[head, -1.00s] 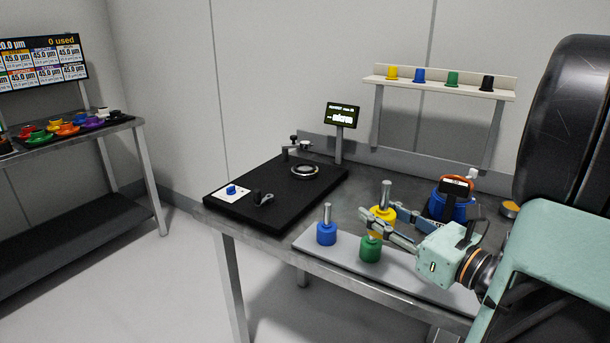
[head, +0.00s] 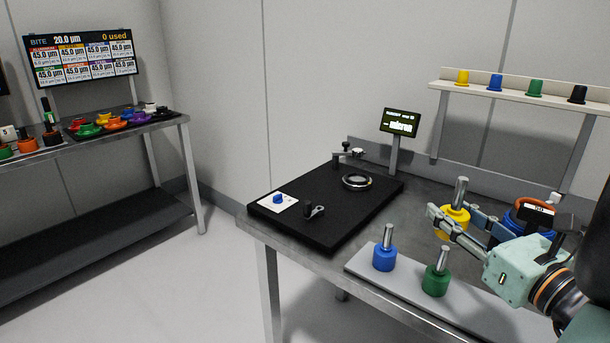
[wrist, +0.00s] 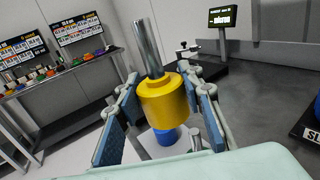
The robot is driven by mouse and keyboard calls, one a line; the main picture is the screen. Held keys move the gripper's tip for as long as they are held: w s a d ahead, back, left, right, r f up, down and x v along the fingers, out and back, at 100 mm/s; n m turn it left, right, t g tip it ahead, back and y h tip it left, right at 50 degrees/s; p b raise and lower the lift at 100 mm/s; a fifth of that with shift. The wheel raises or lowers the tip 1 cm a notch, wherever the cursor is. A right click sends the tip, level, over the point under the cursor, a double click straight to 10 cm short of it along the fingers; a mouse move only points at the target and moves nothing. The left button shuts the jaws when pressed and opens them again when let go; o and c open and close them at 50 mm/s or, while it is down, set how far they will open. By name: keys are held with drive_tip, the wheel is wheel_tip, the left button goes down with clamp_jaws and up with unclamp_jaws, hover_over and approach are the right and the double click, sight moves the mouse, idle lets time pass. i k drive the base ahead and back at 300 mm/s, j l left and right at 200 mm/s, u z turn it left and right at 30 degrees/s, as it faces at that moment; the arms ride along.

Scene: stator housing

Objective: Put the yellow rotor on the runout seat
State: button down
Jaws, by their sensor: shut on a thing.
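The yellow rotor (head: 455,220), with a steel shaft pointing up, is between the fingers of my gripper (head: 455,222). In the wrist view the yellow rotor (wrist: 165,102) is upright with the blue finger pads on either side. My gripper is shut on it and holds it up, apart from the grey tray (head: 365,262). A round ring-shaped seat (head: 357,182), which looks like the runout seat, lies on the black plate (head: 318,222), left of my gripper. Nothing stands on it.
A blue rotor (head: 385,258) and a green rotor (head: 436,280) stand on the tray. A blue housing (head: 522,214) is behind my gripper.

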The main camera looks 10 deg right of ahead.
sight(357, 179)
drive_tip(key=i+j, duration=0.15)
drive_tip(key=i, duration=0.45)
drive_tip(key=i+j, duration=0.15)
drive_tip(key=i, duration=0.4)
